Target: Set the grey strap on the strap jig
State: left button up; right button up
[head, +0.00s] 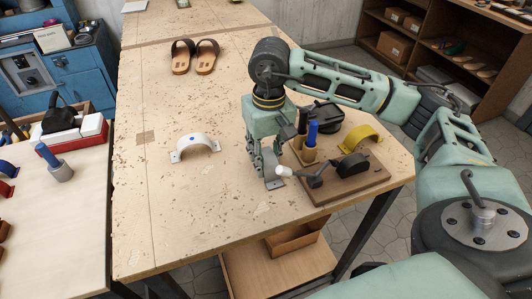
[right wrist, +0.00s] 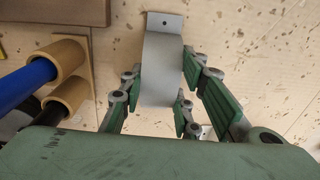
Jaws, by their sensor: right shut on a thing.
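My right gripper (head: 266,166) points down over the workbench and is shut on the grey strap (head: 273,178). In the right wrist view the grey strap (right wrist: 163,70) is a curved band with a flat, holed tab at its top end, between my fingers (right wrist: 160,92). I cannot tell whether the strap touches the bench. A brown wooden board (head: 345,185) with a black block (head: 353,164) and a white-tipped lever (head: 285,171) is just right of the gripper; it looks like the strap jig. My left gripper is not in view.
A white strap (head: 195,147) stands left of the gripper, and a yellow strap (head: 361,138) stands behind the board. A blue-handled tool (head: 312,133) stands upright close to the gripper. Sandals (head: 194,56) lie farther back. The bench's front left is clear.

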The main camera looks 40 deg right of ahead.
aim_at(267, 154)
jog(key=shift+f, duration=0.1)
jog(key=o, duration=0.9)
jog(key=shift+r, duration=0.2)
jog(key=shift+w+r, duration=0.1)
jog(key=shift+r, duration=0.25)
jog(key=shift+d+r+b, duration=0.15)
jog(key=shift+r+b, duration=0.4)
jog(key=shift+r, duration=5.05)
